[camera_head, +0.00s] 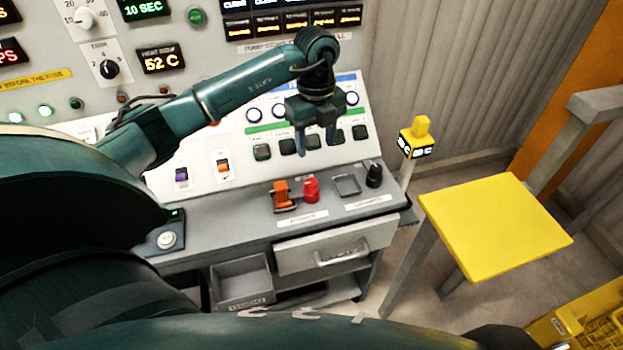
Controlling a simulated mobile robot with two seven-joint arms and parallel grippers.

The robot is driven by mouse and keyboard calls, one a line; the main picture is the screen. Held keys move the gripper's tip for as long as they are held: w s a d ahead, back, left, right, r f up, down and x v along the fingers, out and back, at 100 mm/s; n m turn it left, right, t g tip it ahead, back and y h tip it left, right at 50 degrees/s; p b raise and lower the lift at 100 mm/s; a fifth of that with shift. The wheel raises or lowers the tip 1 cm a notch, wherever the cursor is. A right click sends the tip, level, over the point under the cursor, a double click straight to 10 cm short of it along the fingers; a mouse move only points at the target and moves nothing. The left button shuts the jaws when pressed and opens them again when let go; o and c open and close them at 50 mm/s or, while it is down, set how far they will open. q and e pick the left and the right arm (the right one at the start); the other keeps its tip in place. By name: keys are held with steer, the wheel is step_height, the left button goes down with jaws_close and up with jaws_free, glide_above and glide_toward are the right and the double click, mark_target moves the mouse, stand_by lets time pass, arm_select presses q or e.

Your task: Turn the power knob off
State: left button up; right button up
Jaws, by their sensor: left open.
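A red knob (311,190) stands on the grey ledge of the control console, beside an orange switch (282,194). A black knob (374,174) stands farther right on the same ledge, past a grey square recess (346,185). Small labels lie in front of them, too blurred to tell for sure which one reads power. My left gripper (316,146) points down above and behind the red knob, in front of the sloped panel. Its two fingers are apart with nothing between them. My right gripper does not show.
The sloped panel (200,200) carries gauges, dark buttons and rocker switches close behind the gripper. A drawer (337,246) and an open grey bin (243,281) sit below the ledge. A yellow-topped stand (495,228) and a yellow-headed post (418,140) are at the right.

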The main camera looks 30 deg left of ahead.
mark_target(312, 182)
arm_select(q)
steer(key=f, duration=0.4)
steer(key=f+p, duration=0.1)
steer(key=f, duration=0.2)
steer(key=a+f, duration=0.1)
steer(key=f, duration=0.3)
steer(key=shift+s+f, duration=0.1)
steer(key=shift+f, duration=0.75)
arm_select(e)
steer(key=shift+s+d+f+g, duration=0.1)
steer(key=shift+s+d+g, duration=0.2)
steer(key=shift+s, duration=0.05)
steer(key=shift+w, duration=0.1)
arm_select(q)
steer(key=shift+c, duration=0.5)
steer(key=shift+c, duration=0.8)
steer(key=c, duration=0.7)
